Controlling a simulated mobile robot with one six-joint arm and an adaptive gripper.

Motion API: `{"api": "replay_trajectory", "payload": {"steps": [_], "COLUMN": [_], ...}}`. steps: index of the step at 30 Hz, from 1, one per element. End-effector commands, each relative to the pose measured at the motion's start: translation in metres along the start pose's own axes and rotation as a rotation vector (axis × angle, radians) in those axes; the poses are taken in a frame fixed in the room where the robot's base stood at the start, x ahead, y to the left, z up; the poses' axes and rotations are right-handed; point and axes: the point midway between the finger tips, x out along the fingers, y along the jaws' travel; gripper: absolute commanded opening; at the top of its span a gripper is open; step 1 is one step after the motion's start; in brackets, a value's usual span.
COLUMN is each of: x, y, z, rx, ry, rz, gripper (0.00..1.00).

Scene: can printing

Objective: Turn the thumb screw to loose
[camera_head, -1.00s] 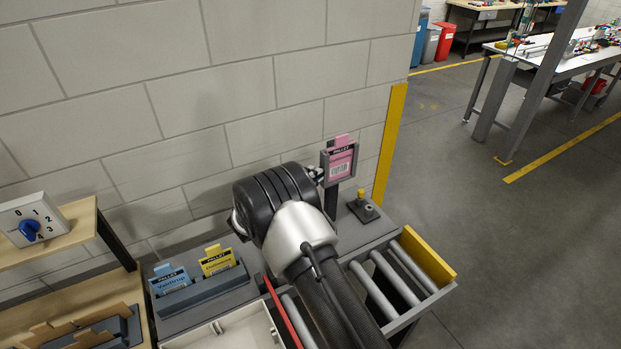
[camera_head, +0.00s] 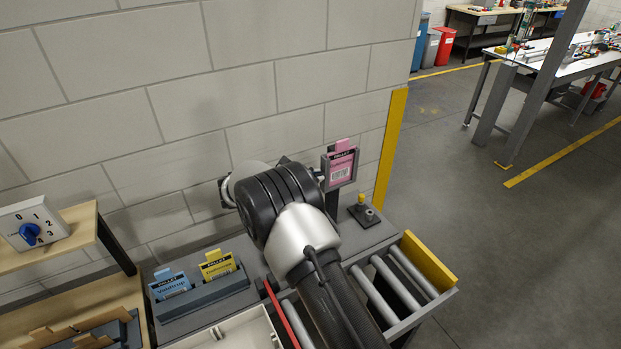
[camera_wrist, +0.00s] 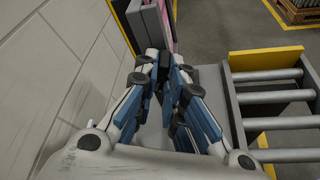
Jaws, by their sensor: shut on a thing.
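My gripper (camera_wrist: 166,74) is in the wrist view with its blue and grey fingers drawn close together. Its tips are against the side of the grey card holder (camera_wrist: 146,24). The thumb screw itself is hidden between the fingertips, so its angle cannot be seen. In the head view the holder (camera_head: 326,172) carries a pink pallet card (camera_head: 342,170) and stands on a dark post. My wrist covers most of the gripper there, just left of the holder.
A roller conveyor (camera_head: 385,287) with a yellow end plate (camera_head: 428,262) lies to the right. A small yellow-topped fixture (camera_head: 362,207) stands by the post. Blue and yellow pallet cards (camera_head: 218,264) sit in a rack at left. The block wall (camera_head: 150,120) is close behind.

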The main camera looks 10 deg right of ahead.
Motion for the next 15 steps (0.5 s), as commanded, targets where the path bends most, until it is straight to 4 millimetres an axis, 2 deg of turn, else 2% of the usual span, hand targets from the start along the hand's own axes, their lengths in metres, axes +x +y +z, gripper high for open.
{"api": "replay_trajectory", "payload": {"steps": [1,15], "x": [0.0029,0.0047], "y": [0.0024,0.0027], "z": [0.0049,0.0010], "rx": [-0.035,-0.435], "ry": [-0.008,-0.008], "rz": [-0.018,-0.186], "gripper": [0.00,0.00]}}
